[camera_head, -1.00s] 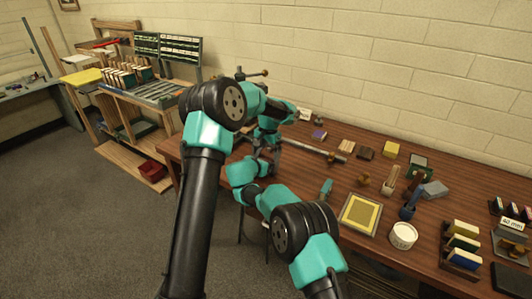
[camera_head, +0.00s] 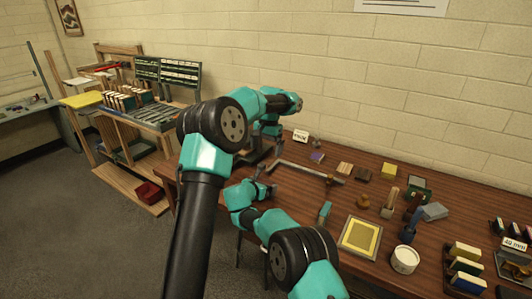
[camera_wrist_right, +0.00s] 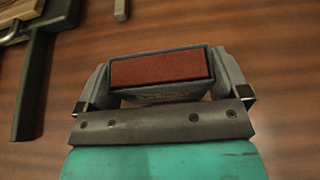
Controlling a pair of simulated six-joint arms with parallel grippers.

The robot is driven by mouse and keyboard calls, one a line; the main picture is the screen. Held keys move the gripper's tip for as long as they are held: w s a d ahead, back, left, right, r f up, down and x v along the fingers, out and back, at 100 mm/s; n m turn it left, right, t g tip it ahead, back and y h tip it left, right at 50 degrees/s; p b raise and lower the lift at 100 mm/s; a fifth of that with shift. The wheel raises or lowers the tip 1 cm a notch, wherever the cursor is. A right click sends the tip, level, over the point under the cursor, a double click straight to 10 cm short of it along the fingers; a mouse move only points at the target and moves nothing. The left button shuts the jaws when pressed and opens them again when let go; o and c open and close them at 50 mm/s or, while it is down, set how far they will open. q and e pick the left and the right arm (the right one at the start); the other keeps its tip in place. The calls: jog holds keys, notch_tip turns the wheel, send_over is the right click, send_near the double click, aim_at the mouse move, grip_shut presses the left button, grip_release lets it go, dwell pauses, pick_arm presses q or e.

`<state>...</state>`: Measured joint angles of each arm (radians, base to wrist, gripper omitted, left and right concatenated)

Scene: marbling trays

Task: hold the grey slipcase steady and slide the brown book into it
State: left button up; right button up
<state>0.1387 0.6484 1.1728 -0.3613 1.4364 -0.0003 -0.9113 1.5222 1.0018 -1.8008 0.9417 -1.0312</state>
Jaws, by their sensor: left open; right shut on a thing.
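In the right wrist view, my right gripper (camera_wrist_right: 165,105) is shut on the grey slipcase (camera_wrist_right: 160,96), with a finger at each side. The brown book (camera_wrist_right: 160,68) fills the slipcase's opening, framed by its grey rim. How deep it sits cannot be told. In the head view, my right gripper (camera_head: 266,189) is low over the left end of the brown table; the slipcase and book cannot be made out there. My left gripper (camera_head: 272,143) is open, beyond and above the right one and apart from it. Its fingers are small and partly hidden by its own arm.
A grey rail (camera_head: 310,171) lies on the table beyond my right gripper. To the right are a yellow-centred tray (camera_head: 346,252), a white tub (camera_head: 405,259) and several small blocks. In the right wrist view, a dark green piece (camera_wrist_right: 33,85) lies left of the slipcase.

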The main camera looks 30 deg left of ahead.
dwell(0.7)
jog(key=o, duration=0.7)
jog(key=shift+c, duration=0.2)
jog(key=shift+s, duration=0.15)
jog(key=v, duration=1.1)
jog(key=shift+s+r, duration=0.25)
jog(key=shift+s, duration=0.05)
jog(key=shift+d, duration=0.1)
